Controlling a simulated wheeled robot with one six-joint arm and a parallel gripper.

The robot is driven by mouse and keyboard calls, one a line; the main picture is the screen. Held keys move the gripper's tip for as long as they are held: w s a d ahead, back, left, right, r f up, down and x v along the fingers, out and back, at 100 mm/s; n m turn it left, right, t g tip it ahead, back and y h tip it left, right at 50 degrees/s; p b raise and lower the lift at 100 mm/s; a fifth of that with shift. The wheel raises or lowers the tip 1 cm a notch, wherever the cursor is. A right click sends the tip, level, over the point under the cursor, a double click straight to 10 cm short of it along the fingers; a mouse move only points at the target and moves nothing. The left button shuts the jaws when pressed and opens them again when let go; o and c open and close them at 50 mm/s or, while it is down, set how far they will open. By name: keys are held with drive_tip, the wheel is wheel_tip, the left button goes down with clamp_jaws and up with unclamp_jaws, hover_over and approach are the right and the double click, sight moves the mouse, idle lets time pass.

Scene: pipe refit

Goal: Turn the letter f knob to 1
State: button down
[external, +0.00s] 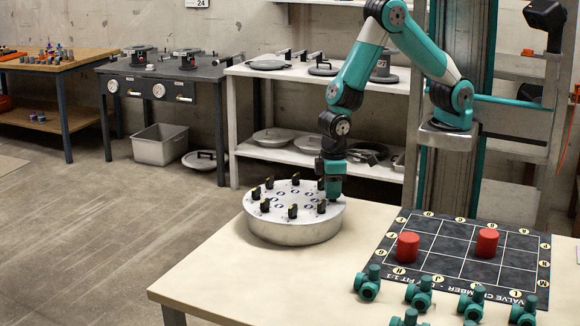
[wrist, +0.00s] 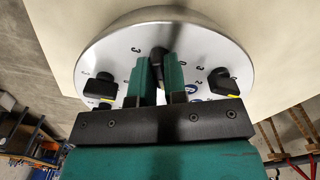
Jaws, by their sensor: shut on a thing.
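A round silver drum (external: 292,230) stands on the beige table, with several black knobs with yellow marks in a ring on its top. My gripper (external: 334,197) points down at the drum's right edge. In the wrist view my gripper (wrist: 156,62) has its two teal fingers on either side of a black knob (wrist: 158,53) near the rim, shut on it. Which letter this knob bears cannot be read, and its pointer is mostly hidden by the fingers. Other knobs sit to the left (wrist: 100,86) and right (wrist: 222,81), apart from the fingers.
A black gridded mat (external: 462,262) with two red cylinders (external: 408,247) lies right of the drum. Several teal valves (external: 419,294) stand at the table's front right. A shelf (external: 310,158) with lids is behind.

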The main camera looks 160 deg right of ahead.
drive_tip(key=c, duration=1.2)
unclamp_jaws()
drive_tip(key=shift+o, duration=0.2)
wheel_tip(320, 180, up, 18)
drive_tip(key=b, duration=0.1)
drive_tip(key=shift+f, duration=0.25)
